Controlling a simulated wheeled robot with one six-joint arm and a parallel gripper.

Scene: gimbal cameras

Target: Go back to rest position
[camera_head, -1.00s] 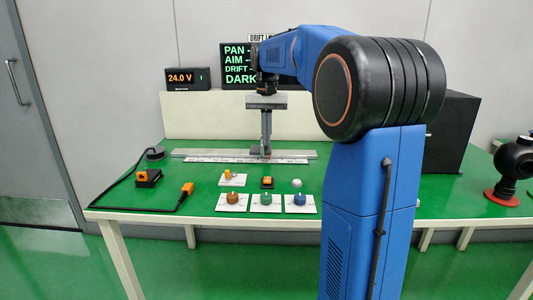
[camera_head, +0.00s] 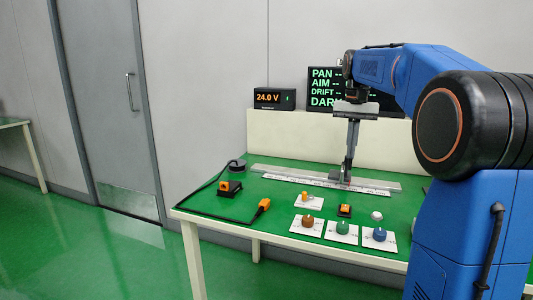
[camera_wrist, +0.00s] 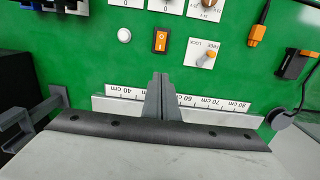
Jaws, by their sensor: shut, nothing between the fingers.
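My gripper (camera_head: 349,165) points straight down over the rail with the ruler strip (camera_head: 310,187) at the back of the green table. Its fingers are together and hold nothing. In the wrist view my gripper (camera_wrist: 163,80) shows closed fingers just in front of the ruler strip (camera_wrist: 200,103), near its middle marks. I cannot tell whether the fingertips touch the rail. My blue arm reaches in from the right and hides the table's right part in the head view.
Brown (camera_head: 308,221), green (camera_head: 342,227) and blue (camera_head: 380,234) knobs stand on white plates at the table's front. Behind them are an orange switch (camera_head: 344,210) and a white button (camera_head: 377,215). A black cable with an orange plug (camera_head: 263,205) lies left. Open floor (camera_head: 90,250) is left.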

